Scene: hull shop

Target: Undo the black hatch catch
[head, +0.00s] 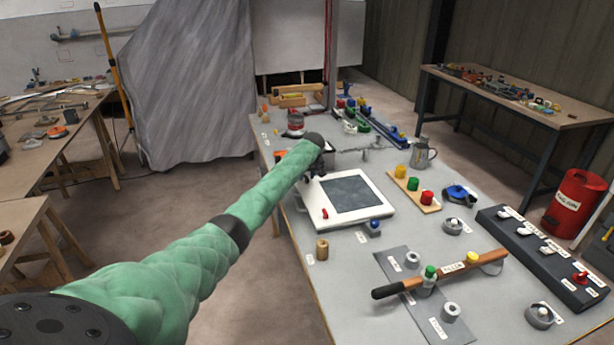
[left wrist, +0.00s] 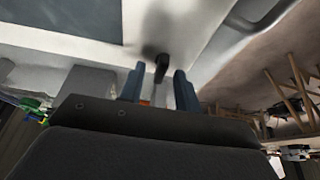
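The hatch is a white frame (head: 350,218) around a dark grey panel, lying on the grey bench. The black hatch catch (left wrist: 162,68) shows in the left wrist view as a small dark lever on the white surface, just beyond my fingertips and roughly between them. In the head view my gripper and arm hide it. My left gripper (head: 316,174) is at the hatch's far left corner. In the left wrist view its two blue-grey fingers (left wrist: 159,80) are apart with nothing clearly held; contact with the catch cannot be told. My right gripper is not in view.
A red catch (head: 325,213) sits at the hatch's near left edge, and a blue knob (head: 375,224) is by its near right corner. A wooden board with coloured knobs (head: 413,187) and a metal mug (head: 422,153) stand to the right. A brass cylinder (head: 322,250) stands in front.

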